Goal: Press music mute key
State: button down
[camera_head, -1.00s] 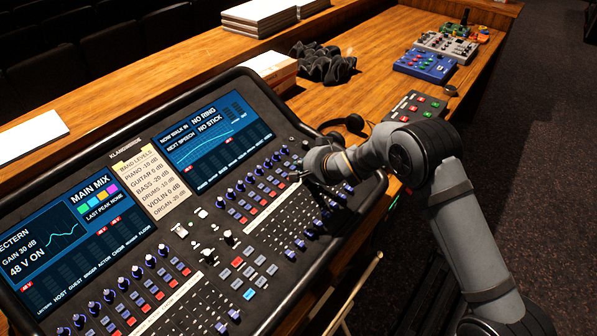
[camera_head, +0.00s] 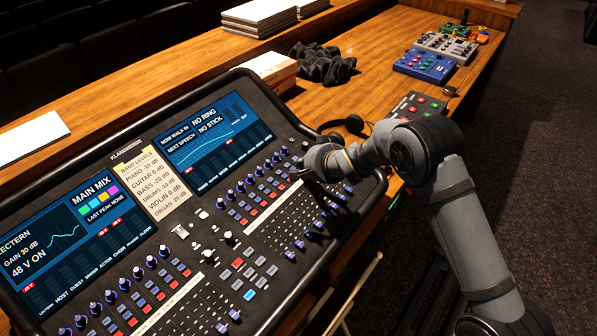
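The mixing desk (camera_head: 215,255) is a black sloped console with two screens, rows of blue knobs, red keys and faders. In its right bank, a slanting row of red keys (camera_head: 263,203) runs below the knobs, toward my gripper. The strip labels under the right screen (camera_head: 207,141) are too small to read, so I cannot tell which key is music mute. My gripper (camera_head: 298,171) is over the upper right of this bank, its dark fingers pointing left and down. The fingers blend into the dark desk, so their opening and any contact are unclear. The gripper and wrist hide some controls.
A yellow note (camera_head: 150,180) lies between the screens. Headphones (camera_head: 352,124) and a small pad with red and green buttons (camera_head: 420,106) lie right of the desk, close to my arm. A crumpled black cloth (camera_head: 322,65) and a blue box (camera_head: 424,66) sit farther back.

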jog(key=shift+s+d+r+p, duration=0.1)
jog(key=shift+r+p, duration=0.8)
jog(key=shift+r, duration=0.35)
jog(key=shift+s+d+r+p, duration=0.1)
jog(key=shift+r+p, duration=0.75)
jog(key=shift+r, duration=0.4)
